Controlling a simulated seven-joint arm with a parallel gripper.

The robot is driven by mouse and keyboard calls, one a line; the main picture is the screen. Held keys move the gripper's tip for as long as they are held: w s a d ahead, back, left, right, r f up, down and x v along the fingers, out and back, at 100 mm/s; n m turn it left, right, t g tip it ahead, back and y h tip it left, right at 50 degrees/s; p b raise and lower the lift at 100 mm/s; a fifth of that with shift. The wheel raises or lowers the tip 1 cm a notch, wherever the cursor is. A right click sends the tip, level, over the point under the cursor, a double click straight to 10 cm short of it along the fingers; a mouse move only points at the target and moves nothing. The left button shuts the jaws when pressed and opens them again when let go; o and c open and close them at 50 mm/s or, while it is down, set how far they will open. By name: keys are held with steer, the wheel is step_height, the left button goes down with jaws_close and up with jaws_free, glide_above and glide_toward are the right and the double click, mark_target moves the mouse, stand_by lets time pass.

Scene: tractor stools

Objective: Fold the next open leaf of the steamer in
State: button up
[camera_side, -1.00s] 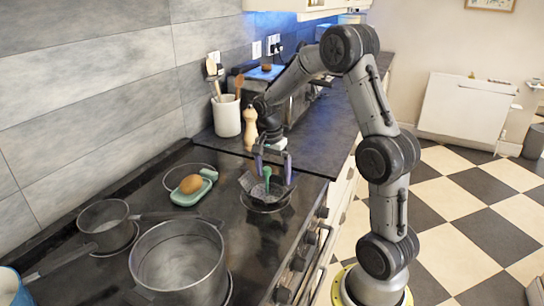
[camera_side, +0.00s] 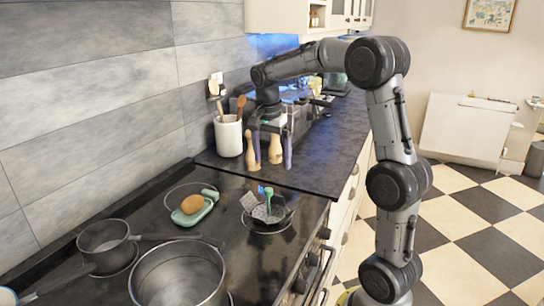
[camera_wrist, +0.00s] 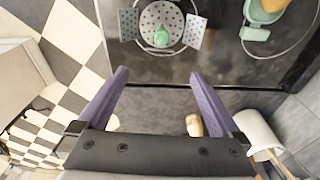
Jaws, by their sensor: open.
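The grey perforated steamer (camera_side: 262,213) sits on the hob near the counter, with a green knob (camera_side: 268,193) standing at its middle. In the wrist view the steamer (camera_wrist: 152,20) is cut by the top edge. One leaf (camera_wrist: 129,23) sticks out on its left and another leaf (camera_wrist: 195,32) on its right, both splayed outward. The state of any leaf beyond the top edge is hidden. My gripper (camera_side: 271,162) is open and empty, its purple fingers pointing down above the counter, behind and above the steamer. In the wrist view my gripper (camera_wrist: 160,73) is apart from it.
Wooden mills (camera_side: 251,152) and a utensil crock (camera_side: 229,136) stand on the counter by my gripper. A green dish (camera_side: 192,212) holding a brown oval object (camera_side: 192,204) lies left of the steamer. A large pot (camera_side: 180,275) and a small pan (camera_side: 104,246) are nearer the front.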

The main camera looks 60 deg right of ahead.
mark_target(275, 195)
steer(key=shift+y, duration=0.7)
steer(key=f, duration=0.4)
steer(key=d+f, duration=0.1)
steer(key=f, duration=0.8)
steer(key=shift+d+f, duration=0.3)
steer(key=shift+d, duration=0.05)
steer(key=shift+c, duration=0.3)
steer(key=c, duration=1.2)
steer(key=shift+a+h, duration=0.2)
steer(key=shift+h, duration=0.4)
steer(key=shift+c, duration=0.2)
steer(key=o, duration=1.3)
